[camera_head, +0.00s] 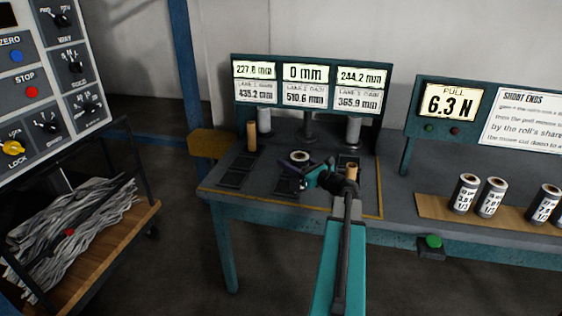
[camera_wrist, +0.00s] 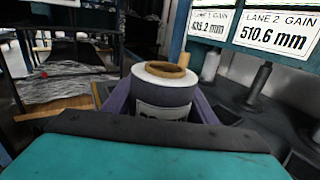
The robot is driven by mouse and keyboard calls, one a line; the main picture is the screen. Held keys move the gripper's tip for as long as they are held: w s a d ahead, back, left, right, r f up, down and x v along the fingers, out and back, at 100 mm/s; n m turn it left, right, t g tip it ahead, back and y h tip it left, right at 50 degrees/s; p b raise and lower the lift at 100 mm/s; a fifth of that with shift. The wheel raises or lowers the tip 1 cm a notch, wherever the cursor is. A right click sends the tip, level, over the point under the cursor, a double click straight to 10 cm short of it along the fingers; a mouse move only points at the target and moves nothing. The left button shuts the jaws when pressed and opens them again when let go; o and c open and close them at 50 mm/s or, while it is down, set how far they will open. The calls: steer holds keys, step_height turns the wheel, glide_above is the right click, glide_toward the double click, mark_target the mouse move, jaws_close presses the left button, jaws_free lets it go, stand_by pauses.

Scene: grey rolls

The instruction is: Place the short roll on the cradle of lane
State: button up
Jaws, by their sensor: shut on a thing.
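My gripper (camera_head: 305,173) is shut on a grey roll (camera_head: 300,157) with a white top and a brown core, above the middle of the bench. In the wrist view the roll (camera_wrist: 163,97) stands upright between the two purple fingers of my gripper (camera_wrist: 162,106), and its label is partly hidden. Dark cradle frames lie on the bench, one at the left (camera_head: 237,171) and one in the middle (camera_head: 286,186), partly under my gripper. I cannot tell whether the held roll touches anything below.
A brown tube (camera_head: 251,137) stands at the left lane and another (camera_head: 352,172) at the right. Grey posts stand behind, under a display (camera_head: 306,85) reading 227.8, 0 and 244.2 mm. Several labelled rolls (camera_head: 490,197) stand on a wooden board at the right.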

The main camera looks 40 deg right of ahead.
steer(key=w+d, duration=0.1)
steer(key=w, duration=0.5)
steer(key=shift+f+p, duration=0.25)
steer(key=shift+p, duration=0.2)
steer(key=shift+w, duration=0.1)
steer(key=shift+w+d+f+p, duration=0.1)
steer(key=shift+w+f+p, duration=0.2)
steer(key=shift+f, duration=0.65)
steer(key=shift+w+d+f+p, duration=0.1)
steer(key=shift+w+f+p, duration=0.15)
steer(key=shift+f, duration=0.65)
steer(key=shift+a+f, duration=0.1)
steer(key=shift+f, duration=0.05)
steer(key=o, duration=1.3)
steer(key=shift+c, duration=0.2)
